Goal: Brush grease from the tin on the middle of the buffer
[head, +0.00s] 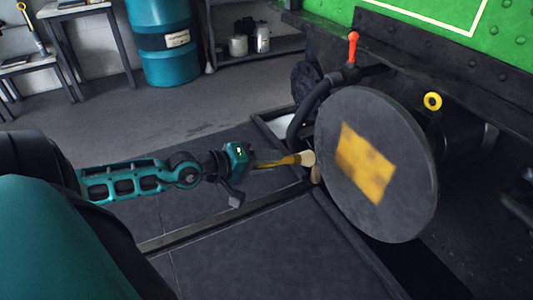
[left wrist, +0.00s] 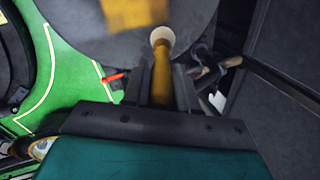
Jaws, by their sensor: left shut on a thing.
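The buffer (head: 390,120) is a large dark round disc at the right of the head view. A yellow-orange patch (head: 365,163), like grease, covers its middle. My left gripper (head: 250,168) is shut on a brush (head: 285,160) with a yellow-brown handle and a pale tip. The tip points at the buffer's left edge in the head view; I cannot tell whether it touches. In the left wrist view the brush (left wrist: 161,75) stands between the fingers, its tip in front of the buffer (left wrist: 205,18) and beside the patch (left wrist: 135,12). I cannot identify the grease tin. My right gripper is out of view.
A dark hose (head: 303,115) and a red-handled lever (head: 352,50) sit beside the buffer, below the green tram body (head: 510,50). A yellow ring (head: 432,101) is behind it. A blue drum (head: 160,45) and a shelf with containers (head: 262,38) stand at the back.

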